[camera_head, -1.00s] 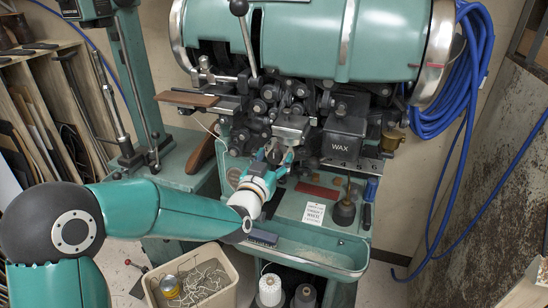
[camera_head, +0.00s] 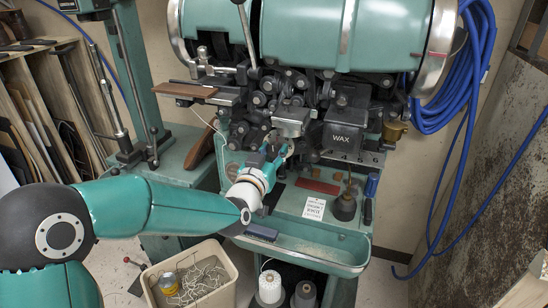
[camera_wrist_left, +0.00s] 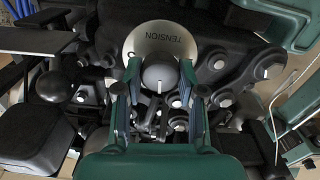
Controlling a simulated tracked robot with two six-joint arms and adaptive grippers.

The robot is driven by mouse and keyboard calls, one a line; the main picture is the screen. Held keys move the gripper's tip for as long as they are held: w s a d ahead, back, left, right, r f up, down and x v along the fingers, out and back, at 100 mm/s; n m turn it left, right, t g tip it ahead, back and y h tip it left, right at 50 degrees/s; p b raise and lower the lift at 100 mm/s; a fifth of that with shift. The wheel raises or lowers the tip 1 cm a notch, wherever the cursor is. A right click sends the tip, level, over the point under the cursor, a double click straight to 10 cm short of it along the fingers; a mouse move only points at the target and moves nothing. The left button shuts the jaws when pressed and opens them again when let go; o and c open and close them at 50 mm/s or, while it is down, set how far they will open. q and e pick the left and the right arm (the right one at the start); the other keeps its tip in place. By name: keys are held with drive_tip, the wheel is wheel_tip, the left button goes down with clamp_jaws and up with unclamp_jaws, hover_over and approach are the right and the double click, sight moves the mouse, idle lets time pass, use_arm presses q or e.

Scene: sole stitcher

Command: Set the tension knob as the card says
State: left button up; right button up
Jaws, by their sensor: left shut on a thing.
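The grey round tension knob (camera_wrist_left: 160,73) shows in the left wrist view, with a pale line on it pointing down in the picture. Behind it is a round silvery plate (camera_wrist_left: 157,40) marked TENSION. My left gripper (camera_wrist_left: 160,88) is shut on the knob, one finger on each side. In the head view my left gripper (camera_head: 276,149) is at the front of the stitcher, and the knob is hidden there. The white card (camera_head: 314,209) lies on the machine's green shelf below and to the right; its print is too small to read. My right gripper is not in view.
A black box marked WAX (camera_head: 338,138) is right of the gripper. A dark oil can (camera_head: 345,206) stands by the card. A beige bin (camera_head: 190,277) with thread is below my left arm. Dark levers and rollers crowd the knob.

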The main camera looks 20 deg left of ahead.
use_arm(q)
drive_tip(key=n+b, duration=0.1)
drive_tip(key=b, duration=0.1)
drive_tip(key=n+b, duration=0.2)
drive_tip(key=b, duration=0.1)
drive_tip(key=n+b, duration=0.2)
drive_tip(key=b, duration=0.1)
drive_tip(key=shift+a+f, duration=0.1)
drive_tip(key=shift+f, duration=0.15)
drive_tip(key=shift+r+n+b, duration=0.15)
drive_tip(key=shift+n+b, duration=1.05)
drive_tip(key=shift+n, duration=0.3)
drive_tip(key=o, duration=1.1)
drive_tip(key=shift+a, duration=0.1)
drive_tip(key=shift+s, duration=0.1)
drive_tip(key=s, duration=1.1)
drive_tip(key=shift+s+a, duration=0.15)
drive_tip(key=shift+s, duration=0.25)
